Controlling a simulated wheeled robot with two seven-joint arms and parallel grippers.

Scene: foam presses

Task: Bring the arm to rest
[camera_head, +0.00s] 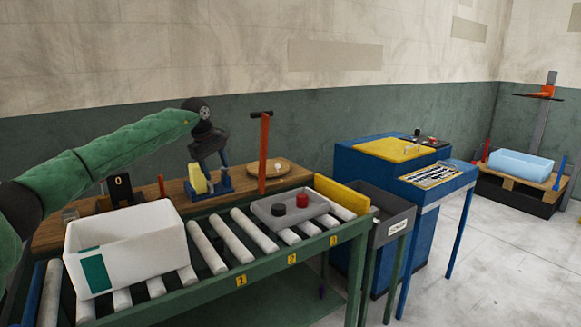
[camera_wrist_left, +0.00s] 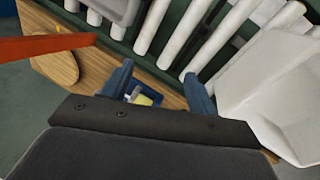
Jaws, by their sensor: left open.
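My left arm, in a green sleeve, comes in from the left in the head view. Its left gripper (camera_head: 222,170) points down over the wooden shelf behind the roller table. Two blue fingers stand apart in the left wrist view (camera_wrist_left: 160,88), so the gripper is open. A yellow block in a blue holder (camera_head: 205,184) stands just below and beside the fingers. Between the fingers in the left wrist view, part of the yellow block (camera_wrist_left: 143,99) shows; the gap looks otherwise empty. My right gripper is not in view.
A white bin (camera_head: 130,245) and a grey tray (camera_head: 265,211) with a black and a red piece stand on the rollers. An orange post (camera_head: 264,150) rises to the right of the gripper. A blue cabinet (camera_head: 365,210) stands further right. Air above the rollers is clear.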

